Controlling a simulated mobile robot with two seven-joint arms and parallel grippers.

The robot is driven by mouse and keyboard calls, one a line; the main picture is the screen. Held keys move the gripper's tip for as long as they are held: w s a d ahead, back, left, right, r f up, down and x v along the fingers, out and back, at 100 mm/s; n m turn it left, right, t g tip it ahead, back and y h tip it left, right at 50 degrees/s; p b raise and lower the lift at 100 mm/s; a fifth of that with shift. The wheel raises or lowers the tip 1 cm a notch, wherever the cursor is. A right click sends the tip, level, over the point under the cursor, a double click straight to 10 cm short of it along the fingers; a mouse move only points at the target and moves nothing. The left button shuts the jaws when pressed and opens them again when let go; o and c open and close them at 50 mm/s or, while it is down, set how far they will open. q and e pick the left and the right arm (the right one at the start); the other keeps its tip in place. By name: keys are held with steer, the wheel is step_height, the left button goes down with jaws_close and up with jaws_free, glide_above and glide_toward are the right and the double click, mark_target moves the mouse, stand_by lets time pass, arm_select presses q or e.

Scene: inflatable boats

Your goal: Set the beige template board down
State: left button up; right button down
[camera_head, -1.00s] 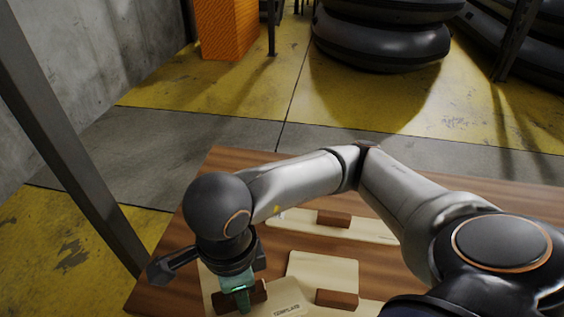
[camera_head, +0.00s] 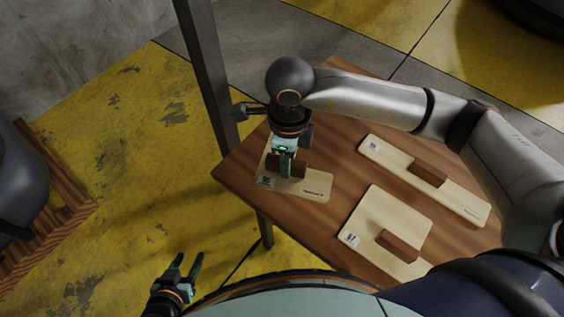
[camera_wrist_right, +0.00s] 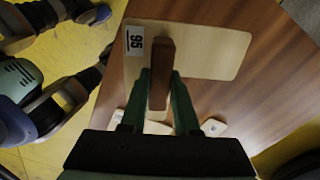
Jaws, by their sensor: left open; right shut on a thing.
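A beige template board (camera_head: 318,187) with a brown block handle and a label is at the left end of the wooden table. My right gripper (camera_head: 286,172) is shut on its handle from above. In the right wrist view, the fingers (camera_wrist_right: 160,82) stand on either side of the brown handle (camera_wrist_right: 161,60), and the board (camera_wrist_right: 212,52) shows a label reading 95. The board looks flat, at or very near the tabletop; I cannot tell whether it touches. My left gripper (camera_head: 187,272) is open and empty, low in front of the table's left side.
Two more beige boards with brown handles lie on the table (camera_head: 240,172): a wide one (camera_head: 390,215) and a long one (camera_head: 460,200). A dark metal post (camera_head: 205,75) stands beyond the table's left corner. A wooden pallet (camera_head: 60,225) with a dark object is at far left.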

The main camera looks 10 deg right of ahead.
steer(key=w+f, duration=0.2)
steer(key=f, duration=0.1)
steer(key=shift+w+a+f, duration=0.25)
steer(key=shift+w+a, duration=0.05)
steer(key=shift+a, duration=0.05)
steer(key=shift+f+p, duration=0.35)
steer(key=shift+f, duration=1)
steer(key=shift+f, duration=0.1)
steer(key=c, duration=0.7)
jaws_free()
steer(key=shift+o, duration=0.2)
step_height(320, 180, up, 12)
steer(key=shift+r+b, duration=0.15)
steer(key=shift+b, duration=0.35)
